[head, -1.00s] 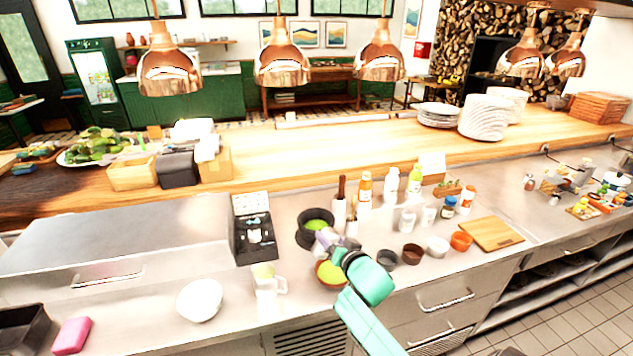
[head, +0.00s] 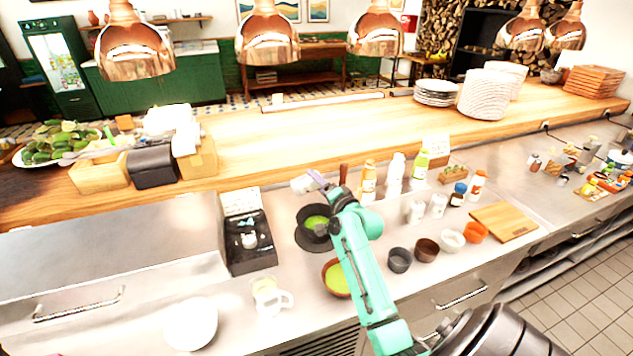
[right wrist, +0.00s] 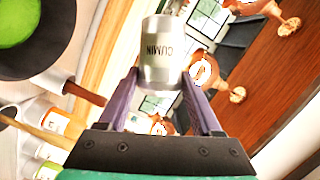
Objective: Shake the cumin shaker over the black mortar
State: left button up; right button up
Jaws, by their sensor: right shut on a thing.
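The cumin shaker (right wrist: 160,62) is a silver-grey cylinder lettered CUMIN, held between the two purple fingers of my right gripper (right wrist: 166,88) in the right wrist view. In the head view my right gripper (head: 314,181) is above the back of the black mortar (head: 312,241), with the pale shaker (head: 299,185) at its tip. The shaker looks tilted; I cannot tell which way its holes face. The mortar stands on the steel counter with green contents inside. It also shows at the upper left of the right wrist view (right wrist: 62,70). My left gripper is not in view.
A brown bowl with green contents (head: 336,279) stands in front of the mortar, and a black box (head: 250,262) to its left. Bottles (head: 368,181) and white shakers (head: 416,211) stand to the right. Copper lamps (head: 268,38) hang above the wooden ledge.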

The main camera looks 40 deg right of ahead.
jog(key=f+m+b, duration=0.1)
jog(key=f+b, duration=0.1)
jog(key=f+m+t+b, duration=0.1)
jog(key=b, duration=0.1)
jog(key=shift+w+a+f+m, duration=0.15)
jog(key=shift+a+m, duration=0.15)
jog(key=shift+a, duration=0.05)
pick_arm(q)
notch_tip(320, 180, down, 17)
jog(key=b, duration=1)
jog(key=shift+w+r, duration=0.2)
pick_arm(e)
jog(key=f+m+t+h, duration=0.1)
jog(key=m+h, duration=0.1)
jog(key=m, duration=0.3)
jog(key=f+m+h, duration=0.1)
jog(key=m+h, duration=0.1)
jog(key=m, duration=0.3)
jog(key=f+m+t+h, duration=0.1)
jog(key=m, duration=0.4)
jog(key=shift+w+d+f+t+h, duration=0.2)
jog(key=shift+w+f+t+h, duration=0.1)
jog(key=shift+w+f+h, duration=0.1)
